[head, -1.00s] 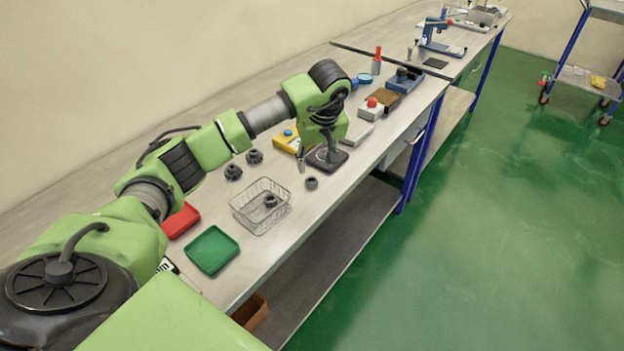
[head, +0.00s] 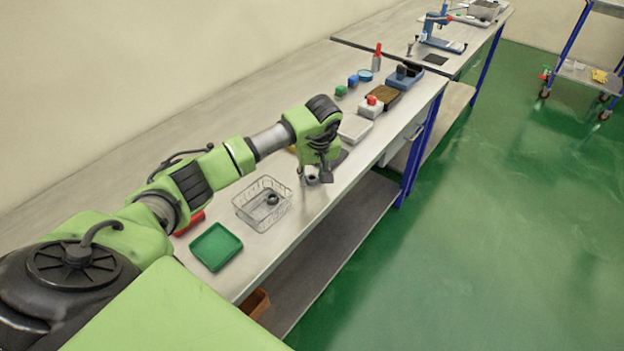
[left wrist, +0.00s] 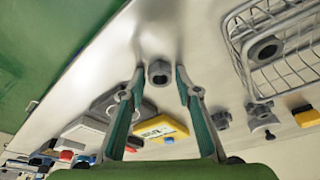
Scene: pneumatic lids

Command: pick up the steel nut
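The steel nut, a small dark grey ring (head: 312,180), sits on the bench near its front edge. I cannot tell if the fingers touch the nut. A similar dark nut (head: 272,199) lies inside the wire basket (head: 247,216). My right gripper is not in view.
The wire basket (left wrist: 276,82) stands close beside the nut. A green tray (head: 215,247) and a partly hidden red tray (head: 190,224) are nearer. A yellow box (left wrist: 162,130) and several grey parts surround the gripper. A white tray (head: 355,128) lies beyond. The bench's front edge is close.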

